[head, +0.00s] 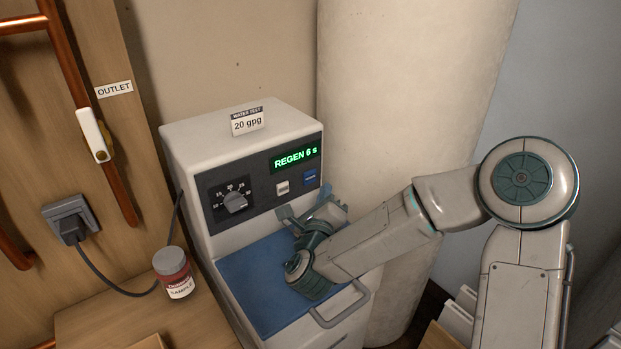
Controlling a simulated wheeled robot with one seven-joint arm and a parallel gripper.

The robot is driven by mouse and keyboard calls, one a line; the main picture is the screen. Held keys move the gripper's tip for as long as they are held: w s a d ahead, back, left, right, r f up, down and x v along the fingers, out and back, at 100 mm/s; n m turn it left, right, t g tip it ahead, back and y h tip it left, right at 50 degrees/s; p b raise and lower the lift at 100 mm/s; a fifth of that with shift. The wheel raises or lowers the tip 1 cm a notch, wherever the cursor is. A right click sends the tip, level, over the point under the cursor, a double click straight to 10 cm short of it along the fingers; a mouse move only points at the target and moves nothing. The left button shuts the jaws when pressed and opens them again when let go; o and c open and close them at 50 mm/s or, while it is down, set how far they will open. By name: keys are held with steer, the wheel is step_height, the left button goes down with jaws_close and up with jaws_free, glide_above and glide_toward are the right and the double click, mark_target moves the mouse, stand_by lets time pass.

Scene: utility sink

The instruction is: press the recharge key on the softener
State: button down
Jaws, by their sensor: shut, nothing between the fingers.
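The softener (185,150) is a white cabinet with a dark sloped control panel (262,193) and a blue lid (245,275) in front. Its green display (296,159) reads "REGEN 6 s". Below the display are a white key (283,188) and a blue key (310,177); their labels are too small to read, so I cannot tell which is the recharge key. A grey dial (235,202) with a number scale sits left of the keys. My gripper (314,208) is shut and empty, just below the keys and over the lid; its fingertips are partly hidden, and contact with the panel cannot be told.
A "20 gpg" card (247,122) stands on the softener's top. At left are a sample jar (174,273), a plugged outlet (71,219) and a copper pipe with a white lever (94,135). A pale cylinder (405,95) stands behind. A grey handle (340,310) sticks out in front.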

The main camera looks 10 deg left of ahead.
steer(key=shift+s+d, duration=0.75)
steer(key=shift+d, duration=0.1)
